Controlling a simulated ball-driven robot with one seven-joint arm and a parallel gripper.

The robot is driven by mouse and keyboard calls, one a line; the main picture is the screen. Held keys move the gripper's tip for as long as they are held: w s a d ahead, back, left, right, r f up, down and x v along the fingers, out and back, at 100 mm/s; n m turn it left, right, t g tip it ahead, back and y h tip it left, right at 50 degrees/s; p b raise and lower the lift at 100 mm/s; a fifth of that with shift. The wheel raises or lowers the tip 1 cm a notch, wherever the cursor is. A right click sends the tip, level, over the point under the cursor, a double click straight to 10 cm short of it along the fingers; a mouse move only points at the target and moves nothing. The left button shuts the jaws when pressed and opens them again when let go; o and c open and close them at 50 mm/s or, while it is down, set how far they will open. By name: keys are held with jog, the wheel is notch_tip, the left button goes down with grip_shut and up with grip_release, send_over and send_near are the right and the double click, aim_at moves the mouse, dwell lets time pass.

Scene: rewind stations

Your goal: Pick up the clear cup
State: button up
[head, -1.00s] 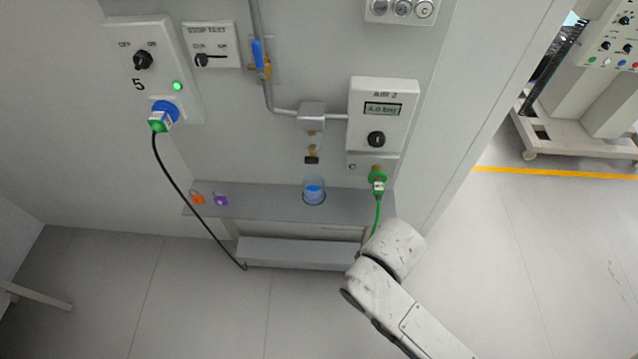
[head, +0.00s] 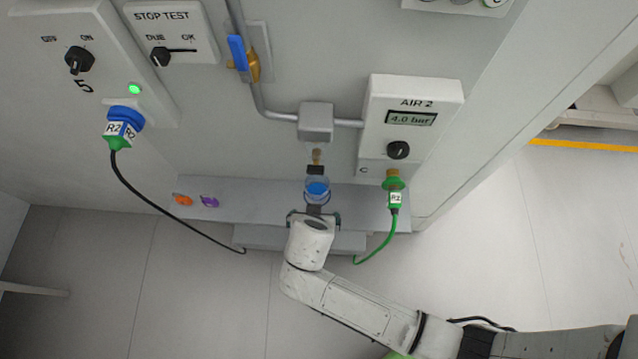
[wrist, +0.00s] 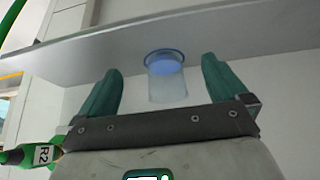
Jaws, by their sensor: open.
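The clear cup (head: 317,185) with blue at its bottom stands on the grey shelf (head: 265,201), under the dark nozzle of the grey pipe. My gripper (head: 314,215) is open and empty just in front of the cup, with one green finger to either side. In the wrist view, the picture looks upside down. The cup (wrist: 168,88) shows there in the gap between the open fingers (wrist: 158,68), apart from both, with a blue ring around its base. How far the cup reaches in between the fingers is hard to tell.
A green connector (head: 395,198) with a green hose hangs right of the cup, below the AIR 2 box (head: 408,120). Orange (head: 182,200) and purple (head: 209,202) items lie on the shelf to the left. A black cable (head: 160,202) hangs from the blue plug.

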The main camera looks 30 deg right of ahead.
jog(key=p, duration=0.1)
send_near(318, 186)
jog(key=shift+f, duration=0.1)
jog(key=shift+x, duration=2.6)
jog(key=shift+c, duration=0.4)
jog(key=c, duration=1.1)
jog(key=shift+o, duration=0.2)
